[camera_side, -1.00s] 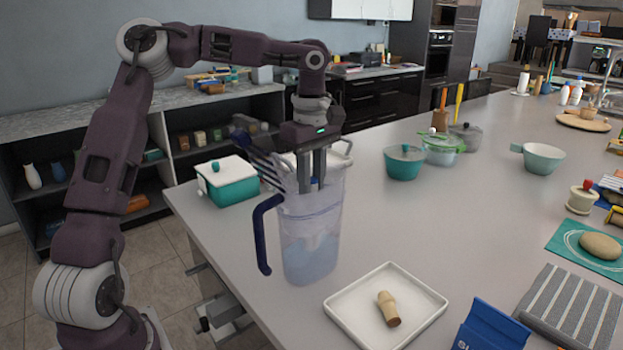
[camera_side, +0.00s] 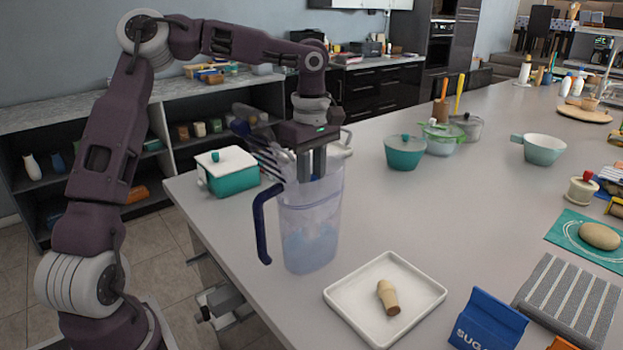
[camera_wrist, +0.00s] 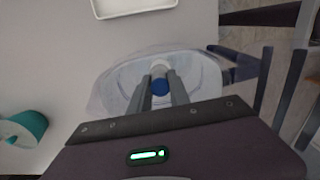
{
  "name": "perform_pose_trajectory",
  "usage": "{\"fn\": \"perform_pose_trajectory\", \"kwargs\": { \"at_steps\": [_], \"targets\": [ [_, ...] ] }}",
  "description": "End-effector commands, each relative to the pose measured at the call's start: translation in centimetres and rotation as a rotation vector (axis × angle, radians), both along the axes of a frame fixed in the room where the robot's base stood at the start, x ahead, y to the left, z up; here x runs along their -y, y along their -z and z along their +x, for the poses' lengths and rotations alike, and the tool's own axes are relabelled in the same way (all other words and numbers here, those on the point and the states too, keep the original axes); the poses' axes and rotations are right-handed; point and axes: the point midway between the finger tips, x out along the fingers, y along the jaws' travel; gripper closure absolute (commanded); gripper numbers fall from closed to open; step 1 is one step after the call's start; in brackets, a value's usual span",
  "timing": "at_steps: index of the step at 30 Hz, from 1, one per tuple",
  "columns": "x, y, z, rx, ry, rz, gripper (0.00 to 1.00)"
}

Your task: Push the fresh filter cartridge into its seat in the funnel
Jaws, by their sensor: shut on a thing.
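A clear pitcher (camera_side: 312,240) with a dark blue handle (camera_side: 260,222) stands upright near the counter's left edge. My gripper (camera_side: 311,178) points straight down into its open top. In the wrist view, my gripper (camera_wrist: 160,88) is shut on the fresh filter cartridge (camera_wrist: 160,84), whose blue and white top shows between the fingers. The pale funnel (camera_wrist: 187,78) surrounds the fingers inside the pitcher's rim. The cartridge's lower end and the seat are hidden, so I cannot tell how deep it sits. A tan cartridge-like piece (camera_side: 387,297) lies on a white tray (camera_side: 345,301).
Dark blue utensils (camera_side: 262,158) stand close to the pitcher's left side. A teal pot with a white lid (camera_side: 228,178) is behind left.

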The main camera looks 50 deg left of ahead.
Motion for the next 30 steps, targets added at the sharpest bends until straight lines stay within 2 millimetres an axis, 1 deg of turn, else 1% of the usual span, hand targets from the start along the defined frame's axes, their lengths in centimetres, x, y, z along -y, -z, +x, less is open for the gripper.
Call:
{"fn": "perform_pose_trajectory", "kwargs": {
  "at_steps": [14,15,17,18,19,27,29,30],
  "targets": [
    [0.0,0.2,0.0,-0.001,0.0,0.0,1.0],
    [0.0,0.2,0.0,-0.001,0.0,0.0,0.73],
    [0.0,0.2,0.0,-0.001,0.0,0.0,0.62],
    [0.0,0.2,0.0,-0.001,0.0,0.0,0.54],
    [0.0,0.2,0.0,-0.001,0.0,0.0,0.52],
    [0.0,0.1,0.0,0.0,0.0,0.0,0.52],
    [0.0,-0.5,0.1,0.002,-0.001,0.0,0.52],
    [0.0,-1.2,0.1,0.003,-0.001,0.001,0.52]
  ]
}}
